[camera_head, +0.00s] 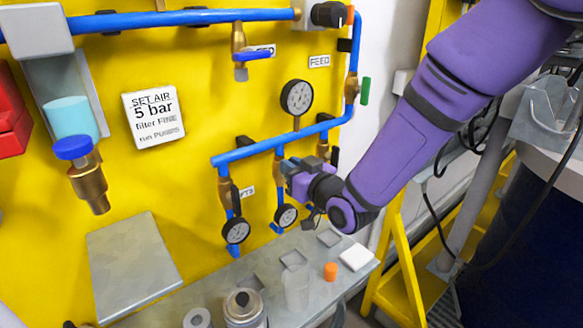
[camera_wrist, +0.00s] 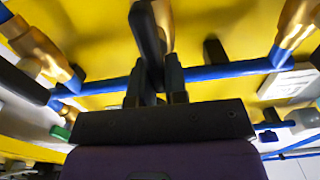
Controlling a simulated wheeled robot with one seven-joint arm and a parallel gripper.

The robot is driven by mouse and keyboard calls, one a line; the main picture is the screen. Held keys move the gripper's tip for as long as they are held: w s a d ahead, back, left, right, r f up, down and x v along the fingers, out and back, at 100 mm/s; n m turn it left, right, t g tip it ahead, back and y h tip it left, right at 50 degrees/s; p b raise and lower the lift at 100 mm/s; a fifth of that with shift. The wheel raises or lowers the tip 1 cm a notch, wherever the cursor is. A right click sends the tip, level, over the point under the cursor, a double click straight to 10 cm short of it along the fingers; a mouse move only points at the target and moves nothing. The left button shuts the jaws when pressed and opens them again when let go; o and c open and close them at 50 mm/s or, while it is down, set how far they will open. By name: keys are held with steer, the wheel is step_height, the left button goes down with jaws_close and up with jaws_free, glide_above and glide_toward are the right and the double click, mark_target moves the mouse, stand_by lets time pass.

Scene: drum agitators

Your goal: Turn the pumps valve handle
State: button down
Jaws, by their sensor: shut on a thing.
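My gripper (camera_head: 287,170) is at the middle of three brass valves that hang from the lower blue pipe (camera_head: 255,150). It covers most of that valve and any label there in the head view. In the wrist view, my gripper (camera_wrist: 155,82) has its two black fingers closed on a long black valve handle (camera_wrist: 146,35). Part of the brass valve body (camera_wrist: 164,18) shows behind the handle. The left valve has a dark handle (camera_head: 236,197), beside a partly hidden label (camera_head: 247,192) ending in "FTS". The right valve has a black handle (camera_head: 333,158).
Round gauges (camera_head: 297,97) (camera_head: 236,231) stand out from the yellow panel. A grey shelf (camera_head: 215,290) below holds a metal can (camera_head: 244,308) and an orange cap (camera_head: 330,271). A yellow stair frame (camera_head: 405,265) stands at right.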

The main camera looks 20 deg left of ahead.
steer(key=shift+w+d+f+m, duration=0.3)
steer(key=shift+w+f+m, duration=0.15)
steer(key=shift+m, duration=2.5)
steer(key=shift+w+d+f+m, duration=0.3)
steer(key=shift+f+m, duration=0.15)
steer(key=shift+m, duration=2.45)
steer(key=shift+w+d+f+m, duration=0.25)
steer(key=shift+w+f+m, duration=0.2)
steer(key=shift+m, duration=2.5)
steer(key=shift+s, duration=0.1)
steer(key=c, duration=1.1)
jaws_free()
steer(key=shift+c, duration=0.2)
steer(key=v, duration=1)
steer(key=shift+s+d, duration=0.25)
steer(key=shift+d, duration=0.05)
